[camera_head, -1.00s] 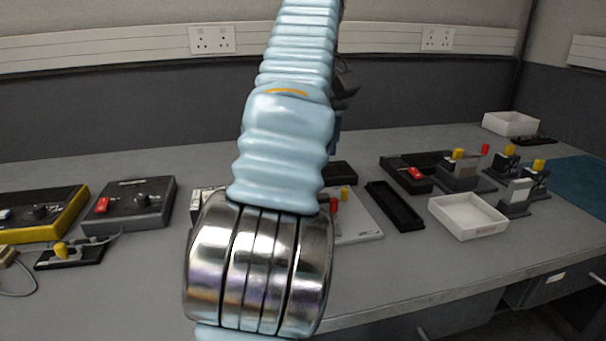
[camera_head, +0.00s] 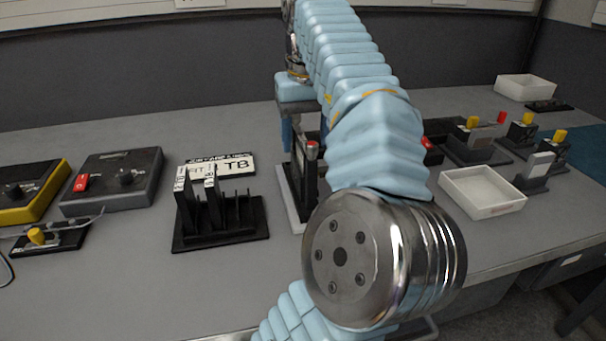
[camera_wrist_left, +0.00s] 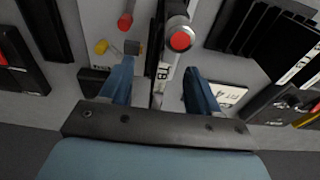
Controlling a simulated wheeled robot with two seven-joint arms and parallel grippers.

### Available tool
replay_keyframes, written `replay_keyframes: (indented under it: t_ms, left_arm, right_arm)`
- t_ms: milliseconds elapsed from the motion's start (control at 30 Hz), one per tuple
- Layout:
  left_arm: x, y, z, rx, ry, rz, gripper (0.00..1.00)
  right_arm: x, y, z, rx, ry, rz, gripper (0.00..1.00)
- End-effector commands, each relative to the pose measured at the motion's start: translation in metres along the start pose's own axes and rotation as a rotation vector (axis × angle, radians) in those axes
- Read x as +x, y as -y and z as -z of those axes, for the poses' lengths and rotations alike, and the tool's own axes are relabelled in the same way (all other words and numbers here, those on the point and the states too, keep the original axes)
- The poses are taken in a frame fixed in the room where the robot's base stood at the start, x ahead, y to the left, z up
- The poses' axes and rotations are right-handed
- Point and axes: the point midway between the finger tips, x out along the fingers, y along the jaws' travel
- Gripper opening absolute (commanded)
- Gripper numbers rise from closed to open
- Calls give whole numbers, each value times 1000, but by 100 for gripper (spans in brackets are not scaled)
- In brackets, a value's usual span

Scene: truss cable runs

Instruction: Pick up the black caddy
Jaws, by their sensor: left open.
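A black slotted rack (camera_head: 245,222) holds upright white-labelled cards and stands on the bench left of my arm; it also shows at the upper right in the left wrist view (camera_wrist_left: 262,28). A black upright piece (camera_head: 296,178) with a red-topped silver post (camera_head: 311,152) stands right of the rack, partly hidden by my arm. I cannot tell for sure which of these is the black caddy. My left gripper (camera_wrist_left: 158,68) is open, pointing down, with its blue fingers on either side of the upright piece's line. Contact is not visible. My right gripper is not seen.
A white tray (camera_head: 483,193) and several black fixtures with yellow or red knobs stand at the right. Grey and yellow control boxes (camera_head: 113,180) sit at the left. A white label plate (camera_head: 232,166) lies behind the rack. The bench front is mostly clear.

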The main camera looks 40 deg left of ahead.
Motion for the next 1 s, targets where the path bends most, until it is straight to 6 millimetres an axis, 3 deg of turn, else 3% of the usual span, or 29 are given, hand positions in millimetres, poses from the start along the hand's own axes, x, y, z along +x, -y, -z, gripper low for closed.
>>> replay_keyframes:
  t_ms: [400, 667, 1000]
  left_arm:
    - [51, 4, -1, -3, 0, 3, 62]
    - [56, 4, -1, -1, -1, 0, 62]
    - [56, 4, -1, -1, 0, 0, 13]
  right_arm:
    - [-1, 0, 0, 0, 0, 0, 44]
    - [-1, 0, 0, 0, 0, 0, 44]
    - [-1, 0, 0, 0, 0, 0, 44]
